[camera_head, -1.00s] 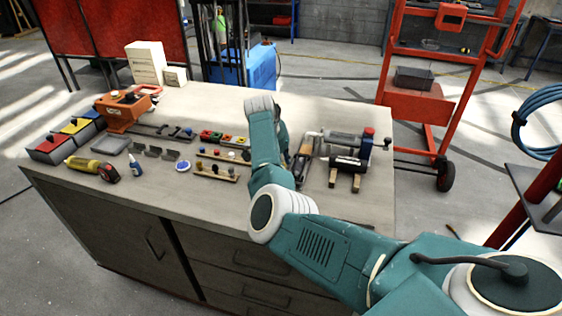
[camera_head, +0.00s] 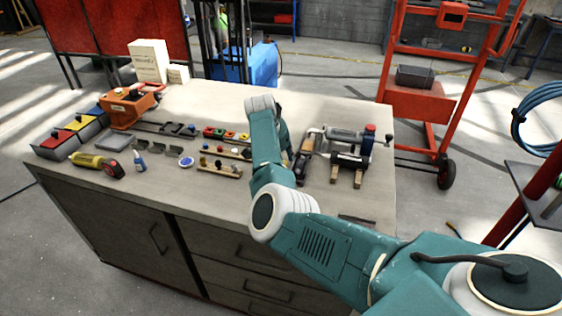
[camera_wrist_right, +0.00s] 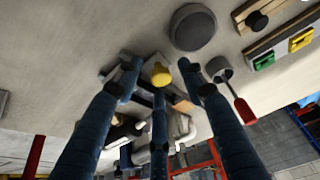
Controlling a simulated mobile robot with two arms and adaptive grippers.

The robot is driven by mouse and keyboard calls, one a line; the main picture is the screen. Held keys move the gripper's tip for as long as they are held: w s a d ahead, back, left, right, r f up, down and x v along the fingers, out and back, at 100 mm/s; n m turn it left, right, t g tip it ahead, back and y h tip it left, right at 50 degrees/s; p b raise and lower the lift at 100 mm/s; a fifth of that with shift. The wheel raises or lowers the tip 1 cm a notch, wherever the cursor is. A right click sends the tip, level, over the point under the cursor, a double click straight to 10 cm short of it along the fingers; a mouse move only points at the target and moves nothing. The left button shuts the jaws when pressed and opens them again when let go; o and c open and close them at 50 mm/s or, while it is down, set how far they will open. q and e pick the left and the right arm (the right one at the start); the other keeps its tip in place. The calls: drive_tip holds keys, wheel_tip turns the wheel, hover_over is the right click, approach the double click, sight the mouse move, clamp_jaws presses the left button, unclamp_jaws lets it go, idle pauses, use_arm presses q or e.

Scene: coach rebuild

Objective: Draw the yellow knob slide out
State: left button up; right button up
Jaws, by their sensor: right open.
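The yellow knob (camera_wrist_right: 161,76) shows in the right wrist view, in front of a grey and dark fixture (camera_wrist_right: 122,70) on the table. My right gripper (camera_wrist_right: 160,84) is open, with its blue fingers spread around the knob's place in the picture. I cannot tell whether any finger touches it. In the head view my right arm reaches over the table and its wrist hides the gripper and the knob. My left gripper is in neither view.
Beside the fingers lie a round dark disc (camera_wrist_right: 193,27), a grey cup (camera_wrist_right: 217,68) and a red-handled tool (camera_wrist_right: 243,110). A clamp-like device (camera_head: 348,146) stands right of my wrist. Racks (camera_head: 220,170) and tools crowd the left. The table's front right (camera_head: 375,200) is mostly clear.

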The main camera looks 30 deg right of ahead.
drive_tip(key=v, duration=1.2)
drive_tip(key=shift+a, duration=0.15)
